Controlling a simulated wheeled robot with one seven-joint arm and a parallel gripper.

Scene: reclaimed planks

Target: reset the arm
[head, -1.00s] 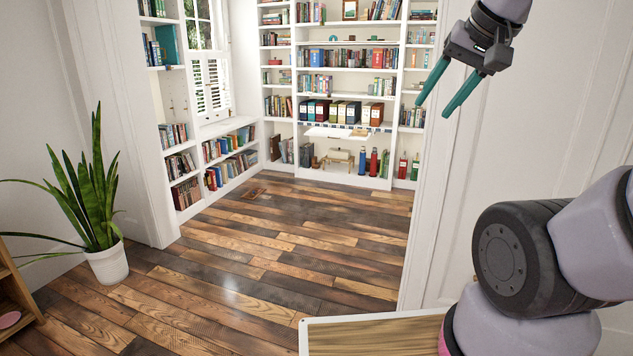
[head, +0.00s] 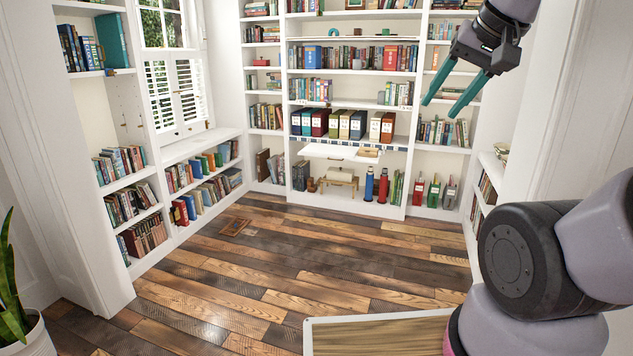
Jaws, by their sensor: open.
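My gripper (head: 451,103) is raised at the upper right of the head view. Its two teal fingers are spread apart and point down to the left. Nothing shows between them. The right-hand shelves stand behind it in the picture, and I see no contact with them. My arm's lower links fill the right edge of the view. Part of the arm between them and the gripper is out of the frame.
White bookshelves (head: 345,91) line the back and left walls of an alcove. A potted plant (head: 28,335) is cut off at the lower left. The middle floor is clear.

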